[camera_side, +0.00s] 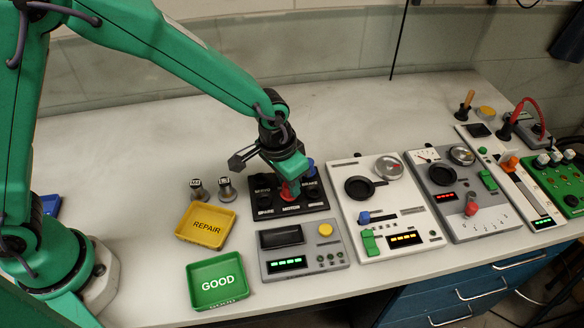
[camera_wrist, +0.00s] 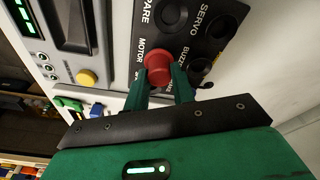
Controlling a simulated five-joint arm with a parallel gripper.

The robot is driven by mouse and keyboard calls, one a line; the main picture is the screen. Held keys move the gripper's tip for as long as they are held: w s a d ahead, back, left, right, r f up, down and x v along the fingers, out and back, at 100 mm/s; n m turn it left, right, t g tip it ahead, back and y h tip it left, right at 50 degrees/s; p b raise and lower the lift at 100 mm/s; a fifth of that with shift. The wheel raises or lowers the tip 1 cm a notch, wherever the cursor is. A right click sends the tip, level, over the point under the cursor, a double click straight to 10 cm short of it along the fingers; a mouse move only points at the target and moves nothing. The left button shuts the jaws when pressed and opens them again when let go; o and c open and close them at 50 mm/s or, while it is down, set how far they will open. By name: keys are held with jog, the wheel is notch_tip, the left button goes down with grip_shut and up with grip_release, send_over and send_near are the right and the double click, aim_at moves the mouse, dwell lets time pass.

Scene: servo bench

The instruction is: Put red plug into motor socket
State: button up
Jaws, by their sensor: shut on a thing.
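The red plug (camera_side: 289,191) stands at the black socket panel (camera_side: 318,206), by the MOTOR label. In the wrist view the red plug (camera_wrist: 158,67) is between the two green fingers of my gripper (camera_wrist: 160,84), beside the word MOTOR on the panel (camera_wrist: 228,10). My gripper (camera_side: 287,177) is shut on the plug and points down at the panel. The motor socket is hidden beneath the plug and fingers, so I cannot tell how deep the plug sits. The SPARE socket (camera_wrist: 175,14) and SERVO socket (camera_wrist: 222,27) show as open round holes.
A blue plug (camera_side: 308,166) is at the panel's far right corner. A grey meter box (camera_side: 302,259) lies in front. A yellow REPAIR tray (camera_side: 206,226) and green GOOD tray (camera_side: 217,281) are to the left. Two metal parts (camera_side: 227,189) stand behind the trays. A white instrument (camera_side: 388,209) is close right.

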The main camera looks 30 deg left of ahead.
dwell(0.6)
jog(key=o, duration=1.1)
jog(key=shift+r, duration=0.1)
jog(key=shift+s+a+r, duration=0.1)
jog(key=shift+s+r, duration=0.1)
jog(key=shift+r, duration=1)
jog(key=shift+s+a+r, duration=0.1)
jog(key=shift+s+r, duration=0.05)
jog(key=shift+r, duration=1)
jog(key=shift+r, duration=0.1)
jog(key=shift+r, duration=1.9)
